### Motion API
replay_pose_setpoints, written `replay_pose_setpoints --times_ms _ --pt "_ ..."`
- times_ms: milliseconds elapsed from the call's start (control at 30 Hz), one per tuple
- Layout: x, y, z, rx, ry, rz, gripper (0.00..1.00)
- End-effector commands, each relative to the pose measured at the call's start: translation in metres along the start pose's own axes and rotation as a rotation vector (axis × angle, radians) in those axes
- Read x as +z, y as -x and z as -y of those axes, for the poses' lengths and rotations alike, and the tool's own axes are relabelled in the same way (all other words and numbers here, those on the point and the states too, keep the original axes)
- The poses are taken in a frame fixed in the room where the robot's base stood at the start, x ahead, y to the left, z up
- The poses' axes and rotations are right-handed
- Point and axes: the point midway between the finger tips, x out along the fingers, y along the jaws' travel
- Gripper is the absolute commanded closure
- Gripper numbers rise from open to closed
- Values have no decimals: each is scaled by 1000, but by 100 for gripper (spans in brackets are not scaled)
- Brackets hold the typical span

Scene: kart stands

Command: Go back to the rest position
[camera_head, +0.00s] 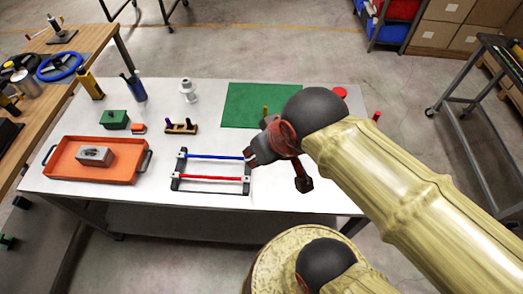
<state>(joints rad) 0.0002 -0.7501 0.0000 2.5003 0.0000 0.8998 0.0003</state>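My gripper (279,171) hangs over the right-middle of the white table (230,207), at the end of my bamboo-textured arm. Its two dark fingers are spread apart, with nothing visible between them. It is just right of a black stand (211,193) that bears a blue bar (213,157) and a red bar (210,178). One finger overlaps the right end of the blue bar in the picture; I cannot tell whether they touch.
An orange tray (65,170) with a grey block (96,156) sits at the table's left. A green mat (245,103), a peg rack (181,128), a green box (115,119) and a white part (187,91) stand farther back. A wooden bench (88,37) is at left, a cart (485,75) at right.

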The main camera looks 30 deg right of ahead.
Motion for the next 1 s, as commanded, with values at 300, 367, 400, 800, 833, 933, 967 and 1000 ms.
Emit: replay_pose_setpoints --times_ms 300,367,400,800,833,933,967,1000 --pt "2 -3 0 0 -1 0 72" --pt "5 -8 0 0 -1 0 72" --pt "7 -13 0 0 -1 0 72" --pt "11 -21 0 0 0 0 72" --pt "11 -21 0 0 0 0 72" --pt "11 -21 0 0 0 0 72" --pt "11 -21 0 0 0 0 72" --pt "11 -21 0 0 0 0 72"
